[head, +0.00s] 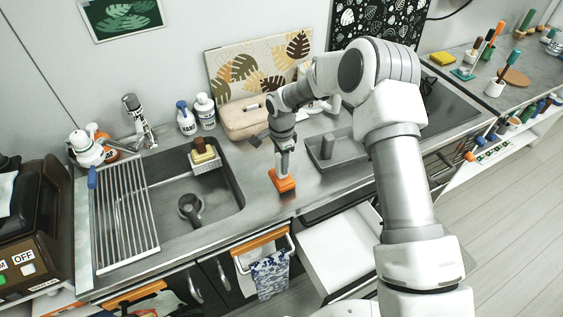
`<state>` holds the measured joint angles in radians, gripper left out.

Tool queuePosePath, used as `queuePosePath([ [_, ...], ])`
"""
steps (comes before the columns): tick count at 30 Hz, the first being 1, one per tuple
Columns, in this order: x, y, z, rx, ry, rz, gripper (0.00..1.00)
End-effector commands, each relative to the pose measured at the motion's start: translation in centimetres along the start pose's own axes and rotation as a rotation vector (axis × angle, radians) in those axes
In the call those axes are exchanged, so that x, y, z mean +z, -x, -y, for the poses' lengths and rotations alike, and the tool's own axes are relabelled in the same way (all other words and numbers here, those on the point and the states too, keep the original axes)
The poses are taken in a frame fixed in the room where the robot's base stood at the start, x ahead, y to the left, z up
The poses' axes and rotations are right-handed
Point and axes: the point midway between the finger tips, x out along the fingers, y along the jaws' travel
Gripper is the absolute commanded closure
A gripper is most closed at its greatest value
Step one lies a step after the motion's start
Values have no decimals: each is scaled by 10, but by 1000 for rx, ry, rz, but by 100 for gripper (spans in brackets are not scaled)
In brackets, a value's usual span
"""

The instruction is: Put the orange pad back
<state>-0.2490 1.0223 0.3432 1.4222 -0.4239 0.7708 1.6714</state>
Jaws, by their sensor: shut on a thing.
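The orange pad (285,185) is at the fingertips of my gripper (282,172), on or just above the steel counter near its front edge, right of the sink. My gripper points down and is shut on the pad. I cannot tell whether the pad touches the counter. The fingers hide part of its top. A small white caddy (207,165) with a yellow and a dark-topped item in it hangs at the sink's back right.
The sink (232,203) has a drying rack (125,215) over its left part. A grey tray (318,163) stands right of my gripper, with a beige case (243,122) behind. A drawer (335,250) is open below. Bare counter lies around the pad.

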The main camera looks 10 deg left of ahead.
Motion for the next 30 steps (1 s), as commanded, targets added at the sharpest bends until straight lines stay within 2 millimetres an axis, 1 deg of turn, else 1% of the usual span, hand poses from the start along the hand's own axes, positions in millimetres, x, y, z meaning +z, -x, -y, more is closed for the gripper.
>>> queuePosePath([
  [1, 0, -5, 0, 1, 1, 0, 100],
  [2, 0, -6, 0, 0, 1, 0, 100],
  [8, 0, -6, 0, -1, 1, -1, 100],
  [14, 0, -12, 0, -1, 2, -1, 100],
  [15, 0, -10, 0, -1, 2, -1, 53],
  [19, 0, -10, 0, -1, 2, -1, 29],
  [20, 0, -10, 0, -1, 2, -1, 28],
  [30, 0, -9, 0, 0, 1, 0, 28],
])
